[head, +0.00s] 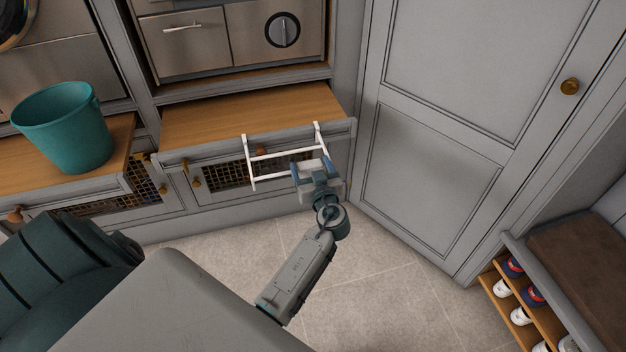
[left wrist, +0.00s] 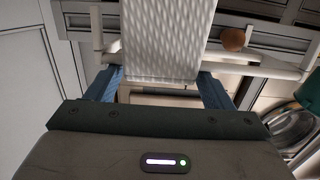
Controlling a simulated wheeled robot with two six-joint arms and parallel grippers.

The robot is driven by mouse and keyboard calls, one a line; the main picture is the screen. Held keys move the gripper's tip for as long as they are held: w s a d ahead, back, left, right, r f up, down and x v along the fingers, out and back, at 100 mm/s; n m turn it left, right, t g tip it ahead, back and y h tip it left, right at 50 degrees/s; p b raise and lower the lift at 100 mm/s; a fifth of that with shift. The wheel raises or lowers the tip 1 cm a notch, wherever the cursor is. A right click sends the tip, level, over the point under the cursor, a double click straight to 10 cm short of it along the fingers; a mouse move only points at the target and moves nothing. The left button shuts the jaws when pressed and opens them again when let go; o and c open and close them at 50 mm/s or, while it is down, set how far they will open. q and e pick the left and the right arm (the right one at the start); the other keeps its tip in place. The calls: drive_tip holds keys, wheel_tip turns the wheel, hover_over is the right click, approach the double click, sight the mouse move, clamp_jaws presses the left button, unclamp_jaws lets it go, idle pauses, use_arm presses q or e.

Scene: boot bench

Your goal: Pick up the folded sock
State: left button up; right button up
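A white ribbed cloth piece (left wrist: 168,35) hangs over a white rail in the left wrist view. It may be the folded sock, but I cannot tell for sure. My left gripper (head: 312,165) is at the front rail of a white rack (head: 287,153). In the left wrist view its blue fingers (left wrist: 160,82) stand apart, one on each side of the cloth's lower end in the picture. I see no clear squeeze on the cloth. In the head view the gripper hides most of the cloth. My right gripper is not in view.
The rack hangs on the front of a wooden-topped cabinet (head: 225,115) with small knobs. A teal bucket (head: 68,135) stands on the left cabinet top. A grey door (head: 440,165) is to the right, with a shoe shelf (head: 540,310) at lower right. The tiled floor (head: 390,300) is clear.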

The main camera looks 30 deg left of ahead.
use_arm(q)
drive_tip(key=shift+s+f, duration=0.15)
drive_tip(key=shift+f, duration=0.25)
drive_tip(key=c, duration=0.6)
drive_tip(key=r, duration=1)
drive_tip(key=shift+w+r, duration=0.2)
